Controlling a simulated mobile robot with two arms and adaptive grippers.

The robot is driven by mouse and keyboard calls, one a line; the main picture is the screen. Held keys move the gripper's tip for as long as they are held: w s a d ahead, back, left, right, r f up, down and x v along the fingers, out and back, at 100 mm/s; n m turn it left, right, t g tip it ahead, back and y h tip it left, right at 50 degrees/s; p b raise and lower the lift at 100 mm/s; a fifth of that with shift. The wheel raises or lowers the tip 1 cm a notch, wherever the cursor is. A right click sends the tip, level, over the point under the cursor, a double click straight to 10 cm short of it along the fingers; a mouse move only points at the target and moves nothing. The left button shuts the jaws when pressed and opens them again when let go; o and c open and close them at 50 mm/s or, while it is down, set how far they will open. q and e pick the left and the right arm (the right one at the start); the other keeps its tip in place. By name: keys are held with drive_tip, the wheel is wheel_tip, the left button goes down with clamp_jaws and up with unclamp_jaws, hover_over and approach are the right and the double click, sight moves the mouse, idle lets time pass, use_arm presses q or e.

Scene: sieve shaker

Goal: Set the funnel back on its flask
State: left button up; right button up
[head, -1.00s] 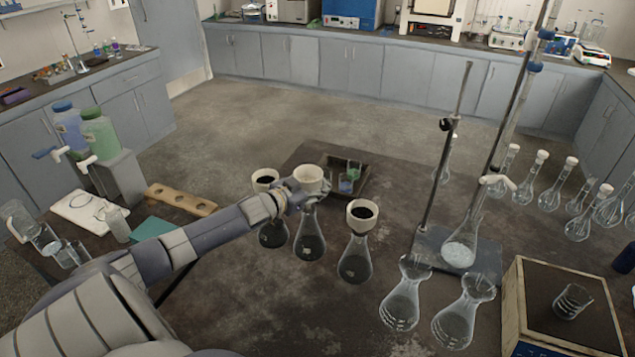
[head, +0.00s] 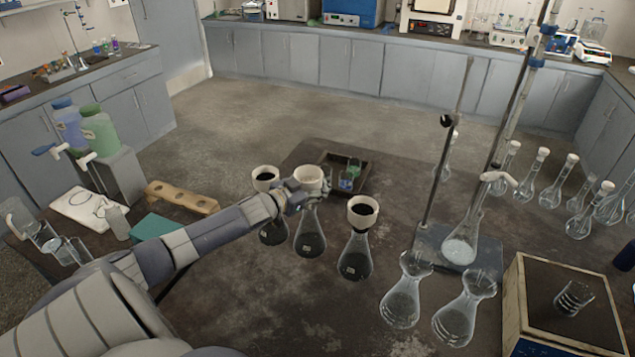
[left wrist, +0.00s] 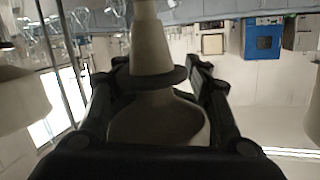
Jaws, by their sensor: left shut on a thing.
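Three dark conical flasks stand in a row on the table. The left flask (head: 271,235) and right flask (head: 356,258) each have a white funnel with dark contents in its mouth. My left gripper (head: 296,196) is shut on a white funnel (head: 308,178) directly over the middle flask (head: 310,235). In the left wrist view the held funnel (left wrist: 157,122) is between the fingers, its narrow part toward the top of the picture. The gripper hides where funnel and flask meet, so I cannot tell whether they touch. My right gripper is not in view.
The right funnel (head: 362,211) is close beside the held one. A dark tray (head: 365,181) with small glassware lies behind. Two clear flasks, one of them here (head: 403,300), and a stand base (head: 435,243) are to the right. The front middle table is clear.

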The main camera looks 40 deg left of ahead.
use_arm(q)
drive_tip(key=shift+f+b, duration=0.4)
drive_tip(key=shift+f, duration=0.3)
drive_tip(key=shift+f, duration=0.35)
drive_tip(key=shift+f+b, duration=0.35)
drive_tip(key=shift+b, duration=0.1)
drive_tip(key=shift+f, duration=0.15)
drive_tip(key=shift+f, duration=0.25)
idle(1.4)
drive_tip(key=o, duration=1.6)
drive_tip(key=shift+c, duration=0.2)
